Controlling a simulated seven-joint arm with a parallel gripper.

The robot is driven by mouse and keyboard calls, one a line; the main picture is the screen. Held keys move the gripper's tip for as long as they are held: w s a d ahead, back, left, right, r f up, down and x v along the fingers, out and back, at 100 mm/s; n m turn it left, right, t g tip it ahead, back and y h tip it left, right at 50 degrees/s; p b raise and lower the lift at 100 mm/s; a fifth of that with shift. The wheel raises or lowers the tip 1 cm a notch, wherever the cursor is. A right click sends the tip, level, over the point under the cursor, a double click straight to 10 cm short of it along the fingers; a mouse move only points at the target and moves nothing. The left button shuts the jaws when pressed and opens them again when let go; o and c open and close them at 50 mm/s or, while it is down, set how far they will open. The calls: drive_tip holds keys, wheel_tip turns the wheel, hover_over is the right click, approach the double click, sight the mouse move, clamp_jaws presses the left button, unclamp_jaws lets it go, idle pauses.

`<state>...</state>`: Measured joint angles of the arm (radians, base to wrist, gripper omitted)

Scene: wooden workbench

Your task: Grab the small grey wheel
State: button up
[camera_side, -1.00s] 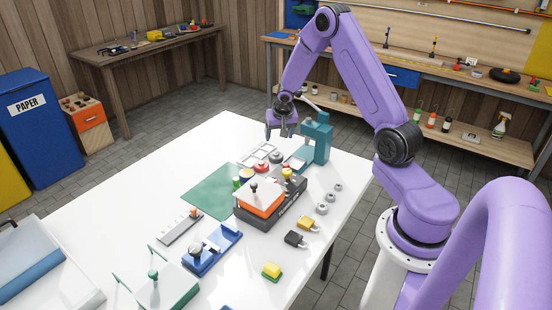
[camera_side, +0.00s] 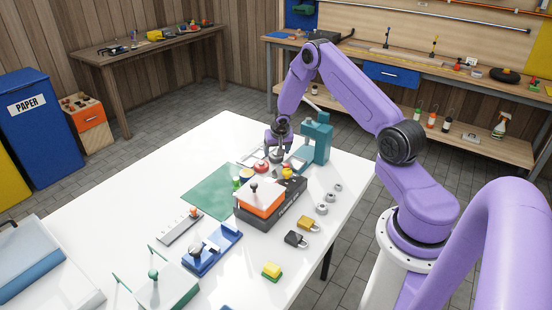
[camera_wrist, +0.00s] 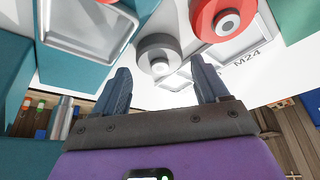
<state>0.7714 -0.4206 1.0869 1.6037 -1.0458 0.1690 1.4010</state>
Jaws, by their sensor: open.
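A grey wheel (camera_wrist: 158,52) with a lighter hub shows in the wrist view, just beyond and between my fingertips. My gripper (camera_wrist: 160,75) is open, one finger on each side of the line to this wheel, with nothing between the fingers. In the side view my gripper (camera_side: 278,149) is low over the back of the white table, where the fingers partly hide the grey wheel. I cannot tell whether the fingers touch it. A red wheel (camera_wrist: 207,20) lies to its right in the wrist view and shows in the side view (camera_side: 261,166).
A teal press-like stand (camera_side: 318,138) rises close to the right of my gripper. A grey box with an orange top (camera_side: 262,201) stands in front. Several small grey rings (camera_side: 322,209) lie to the right. The white table (camera_side: 225,135) is clear at the back left.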

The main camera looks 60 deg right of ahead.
drive_tip(key=shift+x, duration=0.9)
drive_tip(key=c, duration=0.9)
drive_tip(key=shift+r, duration=0.15)
